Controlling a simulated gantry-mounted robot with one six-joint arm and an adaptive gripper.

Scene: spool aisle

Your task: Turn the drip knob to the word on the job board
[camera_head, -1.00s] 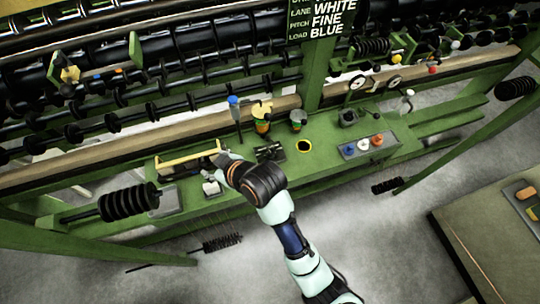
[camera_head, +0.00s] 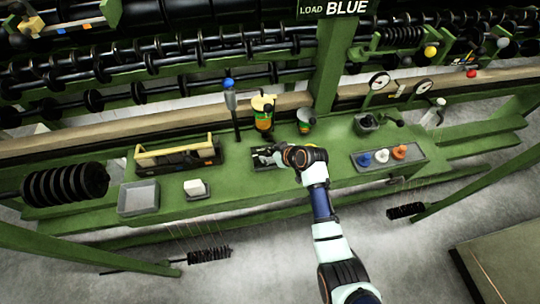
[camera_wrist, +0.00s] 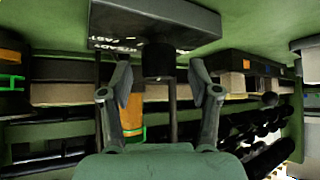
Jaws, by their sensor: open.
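The drip knob (camera_wrist: 158,62) is a short dark cylinder under a dark grey panel (camera_wrist: 155,18) in the wrist view. The panel carries small white words, with STEADY and FAST partly readable. My gripper (camera_wrist: 160,76) is open, one finger on each side of the knob, with gaps showing; I see no contact. In the head view my gripper (camera_head: 276,156) is over the green bench at the dark knob fixture and hides most of it. The job board (camera_head: 335,8) is cut by the top edge; only LOAD BLUE shows.
Behind my gripper stand a blue-topped lever (camera_head: 231,98), a yellow-and-orange can (camera_head: 263,112) and a grey-topped can (camera_head: 306,120). A wooden-handled toolbox (camera_head: 178,156) and grey tray (camera_head: 138,197) lie left. A tray of coloured knobs (camera_head: 388,159) lies right.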

